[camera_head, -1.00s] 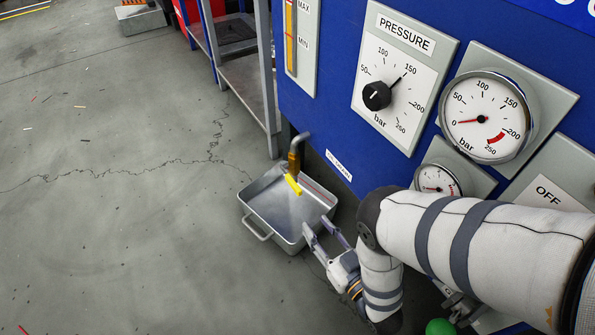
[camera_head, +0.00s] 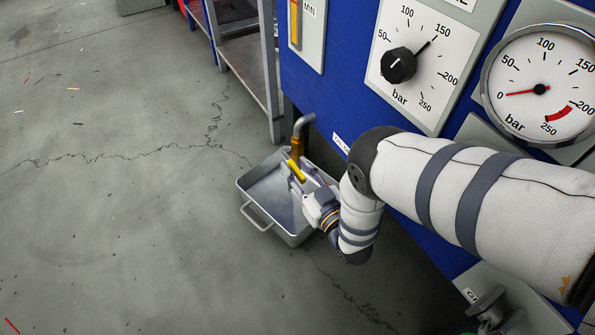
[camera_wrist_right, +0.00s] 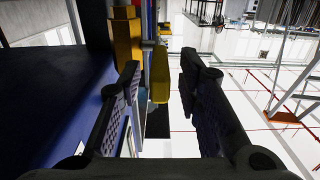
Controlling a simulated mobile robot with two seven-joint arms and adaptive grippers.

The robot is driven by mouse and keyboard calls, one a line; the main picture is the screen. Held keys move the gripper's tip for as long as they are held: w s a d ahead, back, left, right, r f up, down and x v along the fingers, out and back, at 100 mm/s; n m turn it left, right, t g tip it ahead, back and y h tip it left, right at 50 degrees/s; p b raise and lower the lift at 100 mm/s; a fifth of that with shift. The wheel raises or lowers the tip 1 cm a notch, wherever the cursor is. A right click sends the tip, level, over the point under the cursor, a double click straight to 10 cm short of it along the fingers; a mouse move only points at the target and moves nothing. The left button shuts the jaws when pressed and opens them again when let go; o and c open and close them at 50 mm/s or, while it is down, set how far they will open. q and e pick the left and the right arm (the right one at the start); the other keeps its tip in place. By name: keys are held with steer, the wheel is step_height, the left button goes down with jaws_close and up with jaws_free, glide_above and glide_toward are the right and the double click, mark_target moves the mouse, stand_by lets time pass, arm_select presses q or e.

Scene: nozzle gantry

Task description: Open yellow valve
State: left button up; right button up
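The yellow valve handle (camera_head: 296,171) sits on a brass-coloured valve body (camera_head: 297,149) under a bent grey pipe (camera_head: 304,124), low on the blue panel's left edge. My right gripper (camera_head: 298,177) is at the handle, with its fingers spread. In the right wrist view the yellow handle (camera_wrist_right: 160,76) shows between the two open fingers of the right gripper (camera_wrist_right: 160,66), with a gap visible on its right side. The left gripper is not in view.
A grey metal tray (camera_head: 264,194) stands on the floor below the valve. The blue panel (camera_head: 337,92) with gauges and a black knob (camera_head: 398,65) rises to the right. A grey metal shelf (camera_head: 243,77) stands behind. The floor at left is open.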

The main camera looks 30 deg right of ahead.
jaws_close()
